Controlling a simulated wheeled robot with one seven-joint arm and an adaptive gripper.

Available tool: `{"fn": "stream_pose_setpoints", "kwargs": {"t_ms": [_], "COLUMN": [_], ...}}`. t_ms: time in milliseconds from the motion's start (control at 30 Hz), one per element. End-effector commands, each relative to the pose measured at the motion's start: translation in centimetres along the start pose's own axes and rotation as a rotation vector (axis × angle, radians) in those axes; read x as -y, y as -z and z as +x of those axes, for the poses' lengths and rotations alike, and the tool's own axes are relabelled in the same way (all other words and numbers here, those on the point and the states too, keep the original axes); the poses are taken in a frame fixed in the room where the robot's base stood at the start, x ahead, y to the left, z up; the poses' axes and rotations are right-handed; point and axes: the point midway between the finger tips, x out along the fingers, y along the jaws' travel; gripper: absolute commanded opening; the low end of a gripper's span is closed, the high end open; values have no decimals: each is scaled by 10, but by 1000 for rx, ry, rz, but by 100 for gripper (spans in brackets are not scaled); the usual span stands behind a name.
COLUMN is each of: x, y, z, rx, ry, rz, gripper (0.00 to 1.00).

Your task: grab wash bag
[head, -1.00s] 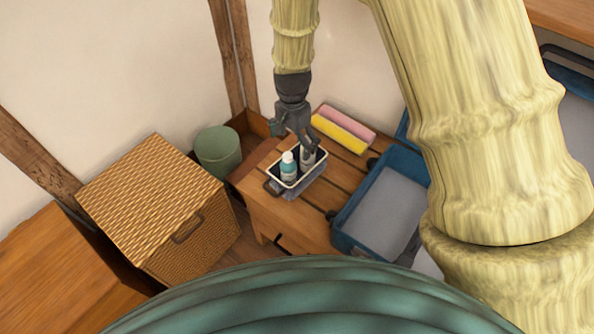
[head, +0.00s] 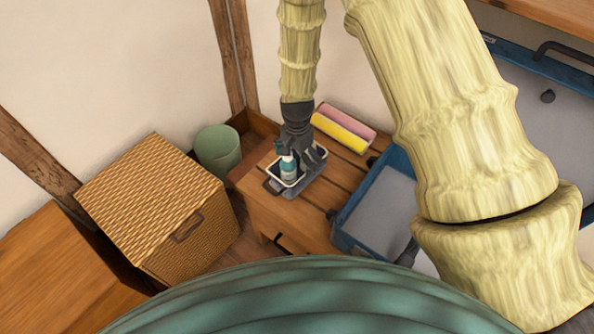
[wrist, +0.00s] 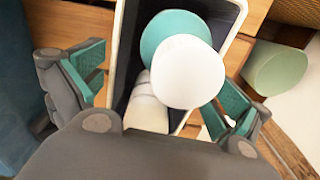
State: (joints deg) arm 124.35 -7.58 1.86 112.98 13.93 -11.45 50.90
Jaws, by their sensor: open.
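The wash bag (head: 301,188) is a dark, open-topped bag with a pale rim, standing on the slatted wooden bench. It also shows in the wrist view (wrist: 122,50). It holds a teal bottle with a white cap (wrist: 187,72) and a paler white item (wrist: 147,108). My gripper (head: 297,150) is right over the bag and hides part of its top in the head view. In the wrist view my gripper (wrist: 155,92) is open, with one teal-padded finger on each side of the bag. Contact with the walls cannot be told.
Pink and yellow rolls (head: 342,129) lie behind the bag on the bench (head: 262,208). A blue open suitcase (head: 375,207) is close on the right. A green bin (head: 218,150) and a wicker hamper (head: 158,205) stand to the left.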

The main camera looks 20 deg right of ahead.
Motion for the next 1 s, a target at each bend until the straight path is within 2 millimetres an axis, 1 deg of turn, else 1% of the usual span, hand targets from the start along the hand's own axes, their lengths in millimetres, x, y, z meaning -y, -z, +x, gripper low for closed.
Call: {"fn": "stream_pose_setpoints", "kwargs": {"t_ms": [100,333,367,500,567,600,633,867,1000], "x": [0,0,0,0,0,0,0,1,1], "y": [0,0,0,0,0,0,0,0,1], "z": [6,7,7,7,7,7,6,5,-4], "rx": [0,0,0,0,0,0,-1,-1,-2], "ry": [0,1,1,1,0,1,1,2,3], "rz": [0,0,0,0,0,0,0,0,0], "gripper": [100,100,98,73,62,54,53,53,53]}}
